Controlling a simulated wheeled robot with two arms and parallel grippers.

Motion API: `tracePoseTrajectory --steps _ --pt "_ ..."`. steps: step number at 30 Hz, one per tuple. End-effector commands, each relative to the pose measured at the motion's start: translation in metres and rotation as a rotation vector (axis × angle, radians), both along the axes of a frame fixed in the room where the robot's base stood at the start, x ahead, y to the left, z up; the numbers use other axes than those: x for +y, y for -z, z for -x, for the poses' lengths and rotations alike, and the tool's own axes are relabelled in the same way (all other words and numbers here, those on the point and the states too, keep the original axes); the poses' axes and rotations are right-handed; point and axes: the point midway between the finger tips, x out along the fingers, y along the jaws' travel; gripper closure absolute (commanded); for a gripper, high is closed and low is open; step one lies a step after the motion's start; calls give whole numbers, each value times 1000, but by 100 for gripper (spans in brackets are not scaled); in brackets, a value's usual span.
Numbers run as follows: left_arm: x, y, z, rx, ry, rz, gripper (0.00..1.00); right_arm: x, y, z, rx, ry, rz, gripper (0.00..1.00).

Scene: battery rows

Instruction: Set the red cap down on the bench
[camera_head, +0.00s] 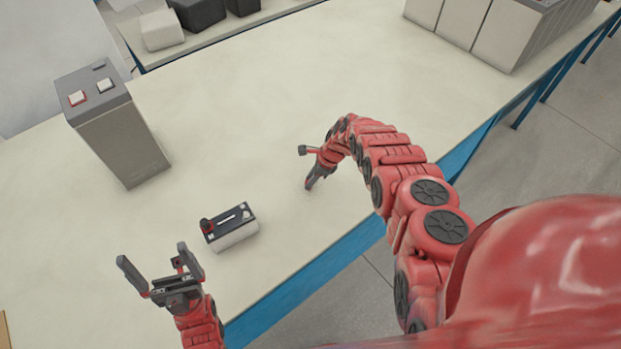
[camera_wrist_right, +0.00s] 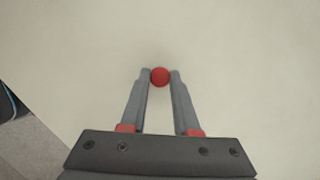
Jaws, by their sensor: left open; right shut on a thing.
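The red cap (camera_wrist_right: 160,76) is small and round, pinched between the fingertips of my right gripper (camera_wrist_right: 160,78) in the right wrist view. In the head view my right gripper (camera_head: 309,186) points down close to the bench (camera_head: 230,105); the cap cannot be made out there. I cannot tell whether the cap touches the bench. My left gripper (camera_head: 162,272) is open and empty, near the bench's front edge, left of a small battery.
The small battery (camera_head: 230,230) with a dark top and a red terminal stands between my grippers. A tall grey box (camera_head: 115,135) with two buttons stands at the left. Large pale boxes (camera_head: 490,30) stand at the back right. The bench around my right gripper is clear.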

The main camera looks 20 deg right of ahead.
Motion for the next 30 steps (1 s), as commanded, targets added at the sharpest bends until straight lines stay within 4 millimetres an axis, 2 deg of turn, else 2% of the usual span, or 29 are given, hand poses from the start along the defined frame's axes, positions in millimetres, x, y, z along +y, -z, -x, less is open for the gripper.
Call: tracePoseTrajectory --steps 14,15,19,30 --pt "0 5 0 0 0 0 0 0 7 1 1 0 1 100" --pt "0 3 0 0 0 0 0 0 6 1 1 0 1 65" --pt "0 3 0 0 0 0 0 0 6 1 1 0 0 42" --pt "0 -3 0 0 0 0 0 0 0 1 1 1 -1 40"
